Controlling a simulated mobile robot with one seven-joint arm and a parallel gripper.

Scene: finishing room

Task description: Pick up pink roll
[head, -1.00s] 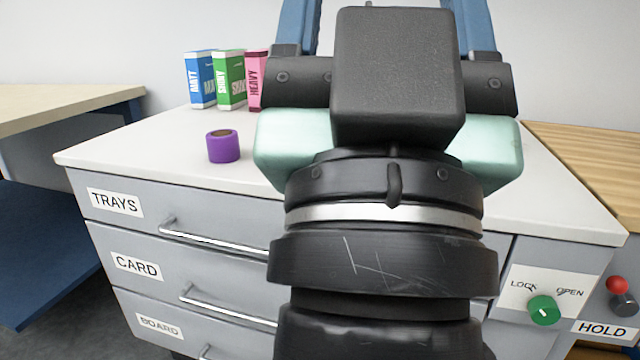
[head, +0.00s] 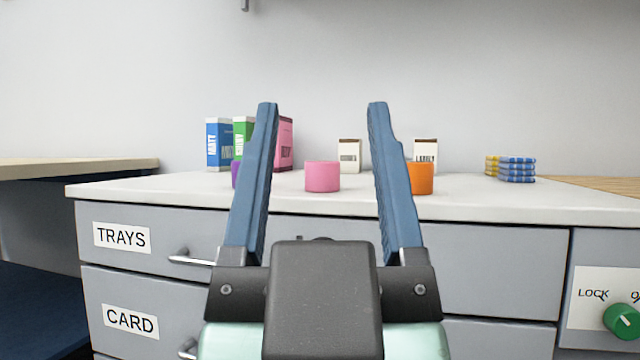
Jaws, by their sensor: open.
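The pink roll (head: 322,177) stands upright on the white cabinet top, in the middle of the head view. My gripper (head: 322,110) is open, its two blue fingers spread wide and pointing away from me. In the picture the pink roll shows in the gap between the fingers, beyond the gripper body. I see no contact between the fingers and the roll, and how far off it is I cannot tell exactly.
A purple roll (head: 236,175) is mostly hidden behind the left finger. An orange roll (head: 421,178) is partly behind the right finger. Blue (head: 219,145), green and pink (head: 286,145) boxes, small white cartons (head: 349,155) and stacked blue-yellow packs (head: 517,169) stand farther back on the cabinet top (head: 460,200).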

